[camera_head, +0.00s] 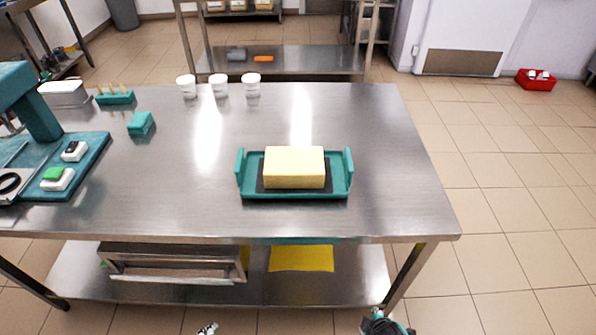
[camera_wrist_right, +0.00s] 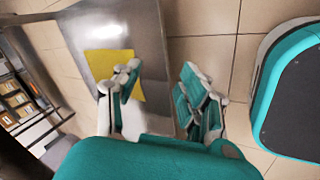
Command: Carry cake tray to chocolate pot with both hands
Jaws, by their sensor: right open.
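The cake tray (camera_head: 295,195) is teal with a raised handle at each end and a dark inset. It sits on the steel table with a pale yellow cake block (camera_head: 294,167) on it. My left gripper (camera_head: 207,329) barely shows at the bottom edge of the head view, and its jaws are too small to read. My right gripper (camera_head: 383,324) is at the bottom edge too, in front of the table and well below the tray. In the right wrist view its fingers (camera_wrist_right: 162,95) are spread apart with nothing between them. I cannot make out a chocolate pot.
The steel table (camera_head: 375,130) is clear around the tray. Three white cups (camera_head: 219,86) stand at the back. A teal machine (camera_head: 35,105) and a small teal block (camera_head: 141,123) are to the left. A yellow sheet (camera_head: 301,258) lies on the lower shelf.

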